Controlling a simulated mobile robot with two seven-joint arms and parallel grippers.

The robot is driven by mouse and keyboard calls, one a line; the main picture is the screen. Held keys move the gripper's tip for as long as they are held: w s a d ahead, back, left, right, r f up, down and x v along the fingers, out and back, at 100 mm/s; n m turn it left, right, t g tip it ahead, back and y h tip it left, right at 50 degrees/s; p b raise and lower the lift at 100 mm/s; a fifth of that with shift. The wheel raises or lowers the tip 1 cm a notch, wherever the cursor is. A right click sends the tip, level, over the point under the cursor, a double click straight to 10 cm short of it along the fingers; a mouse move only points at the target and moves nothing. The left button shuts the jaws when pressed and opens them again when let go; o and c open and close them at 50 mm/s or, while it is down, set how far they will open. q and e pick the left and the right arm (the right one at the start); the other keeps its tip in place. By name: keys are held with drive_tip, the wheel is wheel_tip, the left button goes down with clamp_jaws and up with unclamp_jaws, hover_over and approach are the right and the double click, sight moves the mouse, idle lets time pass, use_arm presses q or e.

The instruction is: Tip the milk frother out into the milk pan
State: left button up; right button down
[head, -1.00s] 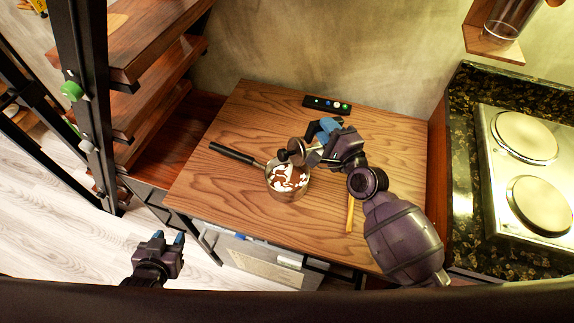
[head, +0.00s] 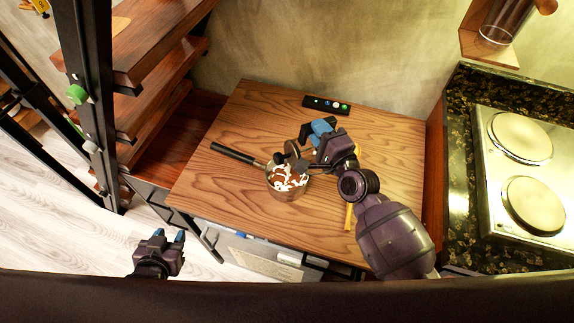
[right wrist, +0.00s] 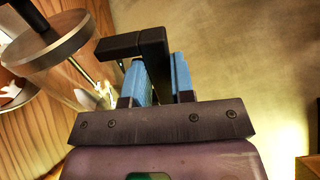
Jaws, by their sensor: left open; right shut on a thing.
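The milk pan (head: 289,194) stands on the wooden table, its black handle pointing to the upper left. White and brown contents lie in it. My right gripper (head: 322,127) is shut on the black handle (right wrist: 155,60) of the milk frother (head: 292,150). The frother is held tilted over the pan's far edge, its round metal lid and black knob toward the pan. My left gripper (head: 170,238) is open and empty, low at the left, away from the table.
A black strip with coloured buttons (head: 327,105) lies at the table's back. A yellow stick (head: 348,216) lies right of the pan, partly behind my right arm. A hob (head: 530,165) is at the right, wooden shelves (head: 150,90) at the left. The table's left side is clear.

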drive_tip(key=shift+a+r, duration=0.2)
